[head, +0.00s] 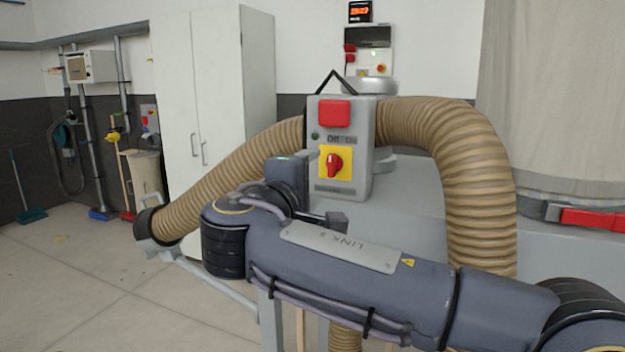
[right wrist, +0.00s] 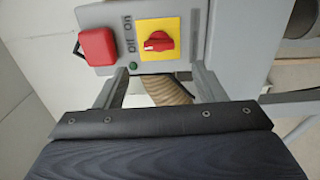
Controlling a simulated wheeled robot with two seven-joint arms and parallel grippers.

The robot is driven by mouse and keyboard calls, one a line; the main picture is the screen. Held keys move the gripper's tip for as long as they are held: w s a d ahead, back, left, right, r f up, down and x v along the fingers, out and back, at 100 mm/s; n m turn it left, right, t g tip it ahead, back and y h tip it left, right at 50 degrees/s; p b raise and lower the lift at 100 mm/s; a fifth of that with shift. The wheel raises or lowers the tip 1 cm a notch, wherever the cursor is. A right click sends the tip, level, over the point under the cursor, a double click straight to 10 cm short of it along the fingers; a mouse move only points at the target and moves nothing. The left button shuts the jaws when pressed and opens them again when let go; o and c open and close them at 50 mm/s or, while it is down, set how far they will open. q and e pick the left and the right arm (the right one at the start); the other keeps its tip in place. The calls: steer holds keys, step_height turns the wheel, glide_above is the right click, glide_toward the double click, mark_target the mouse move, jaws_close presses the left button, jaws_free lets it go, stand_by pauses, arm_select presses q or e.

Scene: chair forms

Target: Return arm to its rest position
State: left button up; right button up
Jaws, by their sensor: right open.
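My right arm crosses the head view from the lower right. My right gripper (head: 318,190) is in front of the grey switch box (head: 360,140); it is open and empty. In the right wrist view its two fingers (right wrist: 163,85) stand apart, with the box just beyond them. The box carries a red rotary knob (head: 336,164) on a yellow plate, under "Off" and "On" labels. The knob also shows in the right wrist view (right wrist: 158,42), clear of the fingers. I cannot tell its setting for sure. My left gripper is out of view.
A ribbed tan hose (head: 470,165) arches behind and right of the box; another hose section (head: 230,180) runs left. A red button (head: 333,113) is above the knob. A white cabinet (head: 180,90) stands behind. The floor (head: 90,270) at left is mostly clear.

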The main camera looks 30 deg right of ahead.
steer(key=s+d+f+m+g+y, duration=0.1)
steer(key=s+d+f+g+y, duration=0.3)
steer(key=f, duration=0.6)
steer(key=s+d+f+m+g+y, duration=0.1)
steer(key=s+d+f+y, duration=0.4)
steer(key=f, duration=0.6)
steer(key=s+a+f+m+y, duration=0.7)
steer(key=s+a+f+y, duration=0.1)
steer(key=s+a+f, duration=0.5)
steer(key=shift+s+a+f+m+g+y, duration=0.15)
steer(key=shift+s+a+m+g+y, duration=0.3)
steer(key=shift+s, duration=0.65)
steer(key=shift+a, duration=0.1)
